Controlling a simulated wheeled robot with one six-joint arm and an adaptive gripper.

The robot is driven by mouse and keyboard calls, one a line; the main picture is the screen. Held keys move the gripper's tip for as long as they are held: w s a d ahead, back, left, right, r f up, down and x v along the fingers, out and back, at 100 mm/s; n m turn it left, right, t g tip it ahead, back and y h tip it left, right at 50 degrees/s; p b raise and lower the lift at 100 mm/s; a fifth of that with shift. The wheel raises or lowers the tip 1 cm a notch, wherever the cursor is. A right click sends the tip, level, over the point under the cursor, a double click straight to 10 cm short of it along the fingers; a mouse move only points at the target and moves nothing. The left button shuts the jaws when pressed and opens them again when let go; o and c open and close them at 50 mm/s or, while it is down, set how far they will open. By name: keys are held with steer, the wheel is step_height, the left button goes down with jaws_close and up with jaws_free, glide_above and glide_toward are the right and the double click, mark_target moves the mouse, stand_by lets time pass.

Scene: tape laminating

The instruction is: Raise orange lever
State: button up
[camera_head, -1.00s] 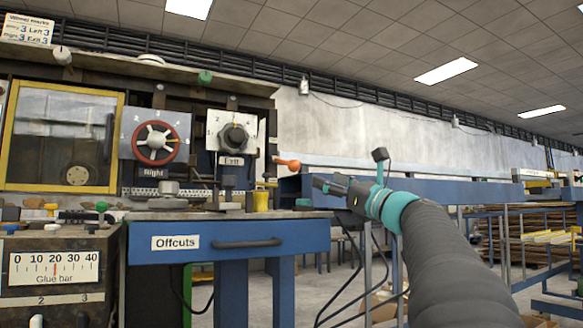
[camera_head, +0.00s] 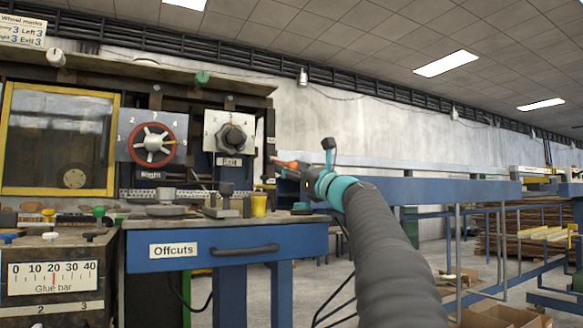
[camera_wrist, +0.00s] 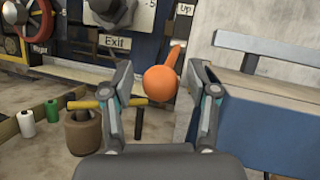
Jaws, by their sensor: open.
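The orange lever (camera_wrist: 161,86) has a round ball knob on a short stalk and sticks out from the machine's right side, close to an "Up" label (camera_wrist: 184,10). In the wrist view the knob lies between the two fingers of my open gripper (camera_wrist: 158,88), apparently ahead of the palm, with visible gaps on both sides. In the head view my gripper (camera_head: 288,173) is at the lever (camera_head: 287,164), and only part of the orange shows behind the fingers. Whether a finger touches the knob I cannot tell.
A black Exit dial (camera_head: 231,139) and a red-rimmed wheel (camera_head: 152,144) are on the machine to the left. A yellow-handled part (camera_wrist: 90,104) stands below left of the knob. A blue beam (camera_wrist: 265,100) runs close on the right. The blue Offcuts drawer (camera_head: 222,248) is below.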

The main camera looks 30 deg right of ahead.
jaws_close()
steer(key=shift+r, duration=0.1)
